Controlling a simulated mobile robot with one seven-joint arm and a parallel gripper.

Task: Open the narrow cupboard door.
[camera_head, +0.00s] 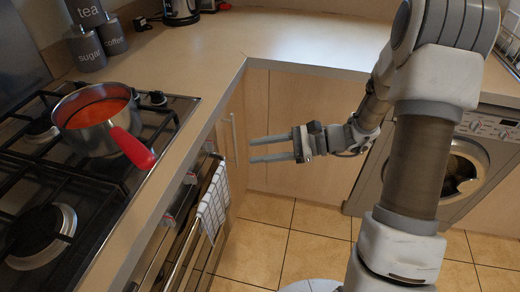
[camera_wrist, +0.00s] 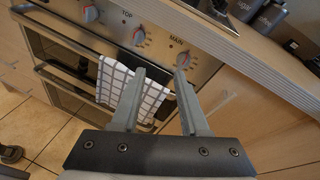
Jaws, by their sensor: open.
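The narrow cupboard door (camera_head: 238,112) is a pale wood panel between the oven and the corner of the units. It looks shut. Its upright bar handle (camera_head: 234,136) is just left of my gripper's fingertips in the head view. My gripper (camera_head: 252,151) is open, empty and level, pointing left towards the door. In the wrist view the door (camera_wrist: 250,128) is at the right, and its pale handle (camera_wrist: 221,103) lies just right of my right finger, not between the fingers. I cannot tell the exact gap between fingertips and handle.
The oven front (camera_wrist: 75,45) with red-marked knobs and a checked towel (camera_head: 213,203) on its rail is beside the door. A pan (camera_head: 95,125) with a red handle sits on the hob above. A washing machine (camera_head: 462,165) stands at the right. The tiled floor is clear.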

